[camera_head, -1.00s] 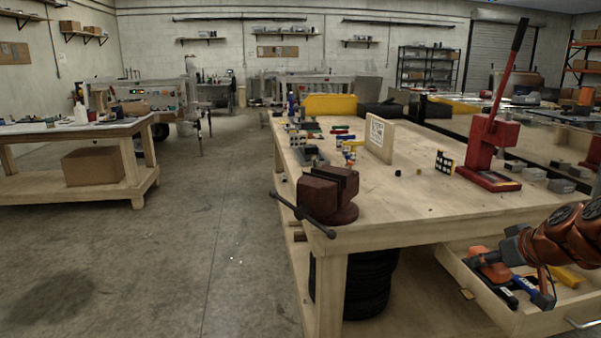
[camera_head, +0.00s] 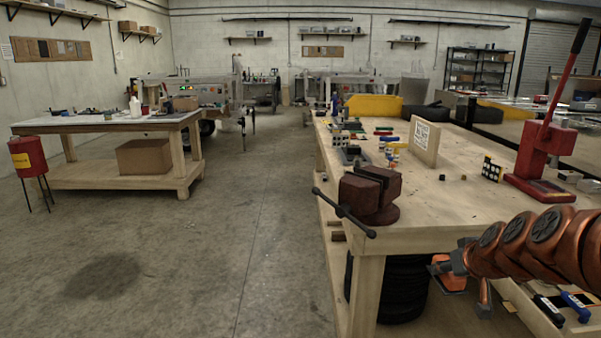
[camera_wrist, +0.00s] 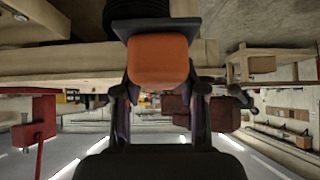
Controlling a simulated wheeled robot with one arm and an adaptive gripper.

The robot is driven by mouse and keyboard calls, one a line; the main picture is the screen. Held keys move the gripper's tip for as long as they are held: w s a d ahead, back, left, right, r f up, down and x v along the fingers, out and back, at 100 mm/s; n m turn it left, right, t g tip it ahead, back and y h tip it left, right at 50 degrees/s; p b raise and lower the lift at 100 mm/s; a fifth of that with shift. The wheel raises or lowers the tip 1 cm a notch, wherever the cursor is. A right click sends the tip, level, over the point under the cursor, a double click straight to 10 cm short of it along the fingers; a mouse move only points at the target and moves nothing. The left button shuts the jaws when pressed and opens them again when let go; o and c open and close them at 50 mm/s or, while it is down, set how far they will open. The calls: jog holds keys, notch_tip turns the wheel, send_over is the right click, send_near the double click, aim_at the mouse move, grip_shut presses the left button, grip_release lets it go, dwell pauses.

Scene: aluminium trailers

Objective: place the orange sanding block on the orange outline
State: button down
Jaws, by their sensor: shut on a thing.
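The orange sanding block (camera_wrist: 158,62) is held between the two fingers of my gripper (camera_wrist: 159,84) in the wrist view. A dark flat plate sits along the block's upper edge in that picture. In the head view my gripper (camera_head: 459,262) is beside the front of the workbench, left of the open drawer, with the orange block (camera_head: 446,273) at its end. The fingers are small and partly hidden there. I cannot make out the orange outline in either view.
The workbench (camera_head: 440,205) carries a red vise (camera_head: 370,195), a red press (camera_head: 540,160) and small parts. The open drawer (camera_head: 530,312) holds tools. A second table (camera_head: 105,124) stands left, with a red can (camera_head: 29,155) beside it. Floor (camera_head: 215,240) between them is clear.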

jog(key=w+a+f, duration=0.2)
jog(key=a+f, duration=0.1)
jog(key=a, duration=0.6)
jog(key=w+a+f, duration=0.2)
jog(key=a+f, duration=0.1)
jog(key=a, duration=0.6)
notch_tip(320, 180, up, 10)
jog(key=w+p, duration=0.2)
jog(key=p, duration=1.2)
jog(key=shift+w+f+p, duration=0.2)
jog(key=shift+w+p, duration=0.05)
jog(key=shift+p, duration=0.15)
